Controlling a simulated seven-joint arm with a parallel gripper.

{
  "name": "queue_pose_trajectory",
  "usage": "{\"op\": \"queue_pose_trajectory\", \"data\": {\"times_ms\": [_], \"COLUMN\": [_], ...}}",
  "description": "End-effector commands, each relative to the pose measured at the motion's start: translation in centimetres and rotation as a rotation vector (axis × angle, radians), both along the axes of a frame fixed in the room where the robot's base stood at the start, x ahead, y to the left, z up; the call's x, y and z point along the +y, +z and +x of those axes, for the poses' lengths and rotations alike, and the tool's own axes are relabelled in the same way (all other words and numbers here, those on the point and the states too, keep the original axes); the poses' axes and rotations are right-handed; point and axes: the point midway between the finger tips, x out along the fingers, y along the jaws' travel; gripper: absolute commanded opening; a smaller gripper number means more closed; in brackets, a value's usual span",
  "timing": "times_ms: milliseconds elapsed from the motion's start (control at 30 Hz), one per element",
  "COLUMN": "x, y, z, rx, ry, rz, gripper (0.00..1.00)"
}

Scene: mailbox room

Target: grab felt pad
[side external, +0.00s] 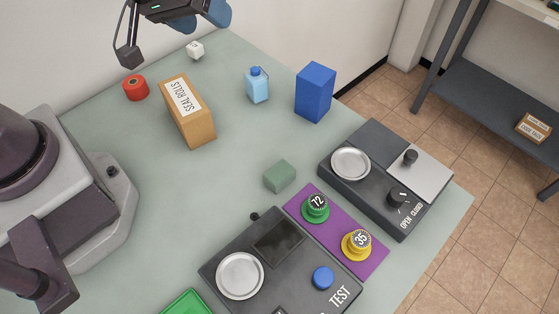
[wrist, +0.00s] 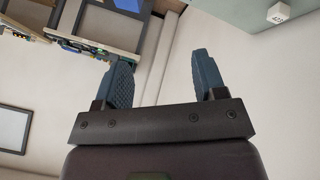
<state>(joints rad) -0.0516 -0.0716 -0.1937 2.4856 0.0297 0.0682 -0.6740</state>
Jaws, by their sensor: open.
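A small muted-green block (side external: 280,175), which looks like the felt pad, sits on the pale green table near the middle in the side view. It stands apart from the objects around it. My gripper (side external: 200,15) is at the top edge of the side view, partly cut off, high above the table's far end and well away from the block. In the wrist view my gripper (wrist: 161,68) shows two blue fingers spread apart with nothing between them. The block is not visible in the wrist view.
Beside the block are a purple mat (side external: 372,262) with green and yellow knobs, a dark TEST unit (side external: 222,252) and an OPEN/CLOSED unit (side external: 372,205). A cardboard box (side external: 198,130), light-blue bottle (side external: 257,90), blue box (side external: 314,95), red roll (side external: 135,88) and white cube (side external: 195,49) stand farther back.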

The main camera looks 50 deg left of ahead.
Motion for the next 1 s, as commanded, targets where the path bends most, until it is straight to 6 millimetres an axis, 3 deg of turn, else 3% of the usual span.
{"op": "queue_pose_trajectory", "data": {"times_ms": [33,233,500,700,1000], "x": [-0.9,-4.7,-9.6,-11.9,-13.4], "y": [-2.1,-8.4,-15.2,-18.3,-21.2], "z": [0.8,2.6,1.5,-1.0,-4.8], "rx": [0.007,-0.014,0.034,0.095,0.252], "ry": [0.037,0.218,0.535,0.839,1.212], "rz": [-0.066,-0.394,-0.937,-1.365,-1.77], "gripper": [0.64,0.64,0.64,0.64,0.64]}}
